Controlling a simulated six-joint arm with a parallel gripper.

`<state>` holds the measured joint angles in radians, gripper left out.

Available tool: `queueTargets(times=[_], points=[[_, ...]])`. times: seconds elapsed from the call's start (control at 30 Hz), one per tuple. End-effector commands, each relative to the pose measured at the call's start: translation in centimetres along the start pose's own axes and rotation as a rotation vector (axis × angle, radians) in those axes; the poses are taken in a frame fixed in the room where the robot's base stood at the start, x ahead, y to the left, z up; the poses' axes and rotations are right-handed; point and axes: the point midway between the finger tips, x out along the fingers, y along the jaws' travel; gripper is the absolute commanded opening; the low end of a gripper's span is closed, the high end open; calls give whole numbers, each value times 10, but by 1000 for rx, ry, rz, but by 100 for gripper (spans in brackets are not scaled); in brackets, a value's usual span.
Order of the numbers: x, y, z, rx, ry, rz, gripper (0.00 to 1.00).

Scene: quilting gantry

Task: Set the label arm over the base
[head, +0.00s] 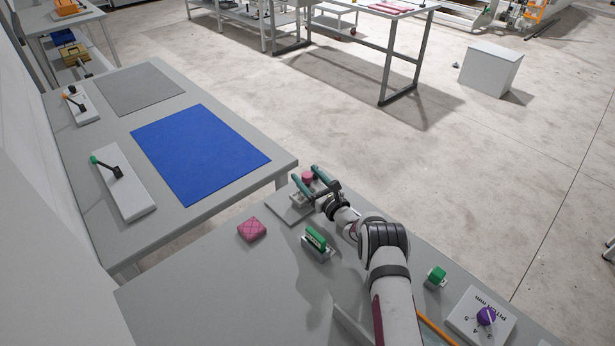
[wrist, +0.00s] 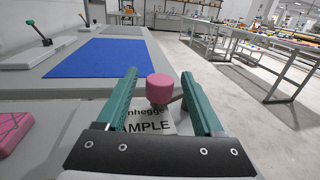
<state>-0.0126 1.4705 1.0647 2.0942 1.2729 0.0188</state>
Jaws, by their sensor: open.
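A pink cylindrical knob (head: 307,176) stands at the corner of the near grey table.
A pink quilted pad (head: 251,229), a green block in a metal holder (head: 317,242), another green block (head: 436,277) and a purple dial panel (head: 487,317) are on the near table. The adjoining table holds a blue mat (head: 198,152) and a green-knobbed lever (head: 108,168).

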Motion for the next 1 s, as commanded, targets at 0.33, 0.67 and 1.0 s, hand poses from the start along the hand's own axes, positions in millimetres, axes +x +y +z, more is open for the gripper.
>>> queueTargets(times=[0.33, 0.67, 1.0], points=[[-49, -1, 0, 3, 3, -2, 69], [-76, 0, 0, 0, -1, 0, 69], [-107, -3, 50, -5, 230, 11, 69]])
